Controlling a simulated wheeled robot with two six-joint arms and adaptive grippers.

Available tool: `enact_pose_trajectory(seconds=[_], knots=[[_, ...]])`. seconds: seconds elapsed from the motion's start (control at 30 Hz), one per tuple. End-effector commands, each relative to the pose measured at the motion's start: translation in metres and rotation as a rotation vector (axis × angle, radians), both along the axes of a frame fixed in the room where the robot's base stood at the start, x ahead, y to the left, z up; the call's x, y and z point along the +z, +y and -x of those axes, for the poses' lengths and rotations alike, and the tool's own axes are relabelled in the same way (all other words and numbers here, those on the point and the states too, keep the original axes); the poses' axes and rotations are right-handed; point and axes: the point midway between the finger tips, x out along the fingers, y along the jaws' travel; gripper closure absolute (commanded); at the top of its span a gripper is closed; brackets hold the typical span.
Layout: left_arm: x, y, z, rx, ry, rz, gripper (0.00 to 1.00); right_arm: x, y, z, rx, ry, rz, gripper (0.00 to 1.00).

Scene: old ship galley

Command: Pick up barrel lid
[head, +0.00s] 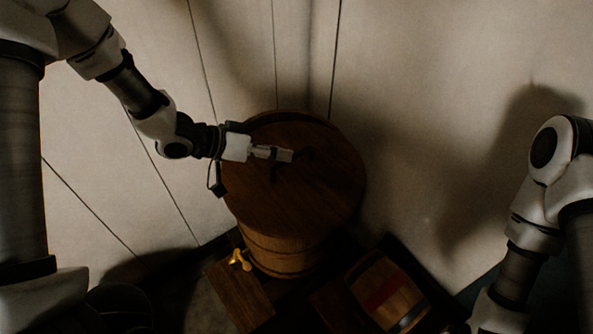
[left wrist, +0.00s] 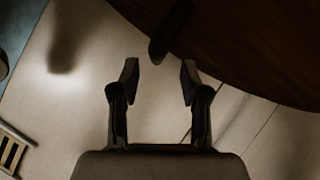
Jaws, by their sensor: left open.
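The barrel lid (head: 315,190) is a round, dark brown wooden disc on top of a wooden barrel (head: 280,252). The lid also shows in the left wrist view (left wrist: 255,45) at the upper right. A dark handle-like piece (left wrist: 168,38) sticks out from it, just beyond and between the fingertips. My left gripper (head: 290,155) is over the lid's upper left part in the head view. In the left wrist view my left gripper (left wrist: 160,72) is open, with nothing between its fingers. My right arm is at the right edge; its gripper is not seen.
A brass tap (head: 238,260) is at the barrel's lower left, by a wooden block (head: 240,295). Pale plank walls (head: 430,110) stand close behind the barrel.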

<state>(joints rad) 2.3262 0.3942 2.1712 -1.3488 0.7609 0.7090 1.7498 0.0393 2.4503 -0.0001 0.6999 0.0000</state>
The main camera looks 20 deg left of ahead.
Motion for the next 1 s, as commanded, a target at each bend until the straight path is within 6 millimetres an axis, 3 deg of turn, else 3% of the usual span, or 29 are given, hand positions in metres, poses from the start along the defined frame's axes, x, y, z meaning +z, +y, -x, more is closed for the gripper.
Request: enact_pose_trajectory(seconds=[0.2, 0.47, 0.6, 1.0], knots=[[-0.022, -0.029, -0.012, -0.004, 0.002, -0.003, 0.54, -0.003, 0.000, 0.000, -0.001, 0.000, 0.000, 0.25], [-0.023, -0.032, -0.015, -0.001, 0.001, -0.001, 0.54, -0.003, 0.000, 0.000, -0.001, -0.001, 0.000, 0.25], [-0.023, -0.032, -0.015, -0.001, 0.001, -0.001, 1.00, -0.003, 0.000, 0.000, -0.001, -0.001, 0.000, 0.25], [-0.021, -0.032, -0.015, 0.000, -0.001, 0.000, 1.00, -0.003, 0.000, 0.000, -0.001, -0.001, 0.000, 0.25]])
